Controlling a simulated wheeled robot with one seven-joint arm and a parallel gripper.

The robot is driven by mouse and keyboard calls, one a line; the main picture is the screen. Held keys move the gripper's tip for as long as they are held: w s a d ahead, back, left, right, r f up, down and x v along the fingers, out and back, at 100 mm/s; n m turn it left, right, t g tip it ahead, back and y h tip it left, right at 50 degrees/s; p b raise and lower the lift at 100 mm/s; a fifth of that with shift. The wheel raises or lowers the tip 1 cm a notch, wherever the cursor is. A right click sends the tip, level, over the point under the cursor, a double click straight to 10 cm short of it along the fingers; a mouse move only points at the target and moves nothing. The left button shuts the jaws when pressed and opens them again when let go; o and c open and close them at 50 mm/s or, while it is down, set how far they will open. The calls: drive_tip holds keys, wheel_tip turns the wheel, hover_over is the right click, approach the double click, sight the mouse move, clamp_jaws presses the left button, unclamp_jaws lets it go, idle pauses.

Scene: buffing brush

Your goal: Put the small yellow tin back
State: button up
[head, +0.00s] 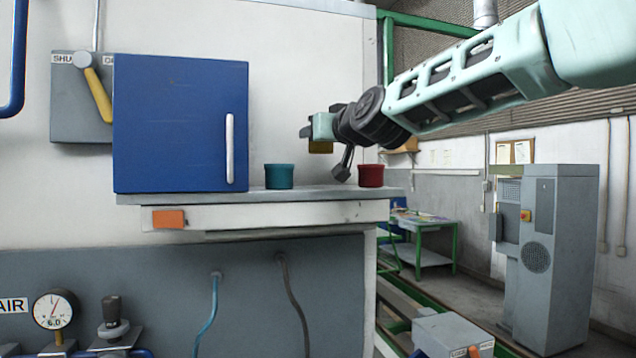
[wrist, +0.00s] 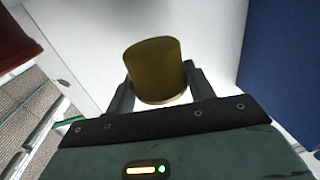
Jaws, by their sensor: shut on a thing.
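The small yellow tin (head: 320,147) is held in the air above the shelf, between and higher than the teal and red tins. My gripper (head: 321,134) is shut on it and partly covers it in the head view. In the wrist view the yellow tin (wrist: 156,65) sits between the two fingers of my gripper (wrist: 158,84), one on each side. The teal tin (head: 279,177) stands on the shelf near the blue cabinet. The red tin (head: 370,176) stands near the shelf's right end.
The grey shelf (head: 330,192) has bare room between the teal and red tins. The blue cabinet (head: 175,125), with a white handle, is closed at the left. It also shows at the right of the wrist view (wrist: 285,65). A pale wall stands behind the shelf.

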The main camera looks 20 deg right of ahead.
drive_tip(key=shift+f+p, duration=0.3)
drive_tip(key=shift+f, duration=3.1)
drive_tip(key=shift+f, duration=0.2)
drive_tip(key=o, duration=1)
drive_tip(key=shift+r, duration=0.1)
drive_tip(key=shift+r, duration=0.1)
drive_tip(key=s+d+b, duration=0.2)
drive_tip(key=s+b, duration=0.4)
drive_tip(key=s, duration=0.6)
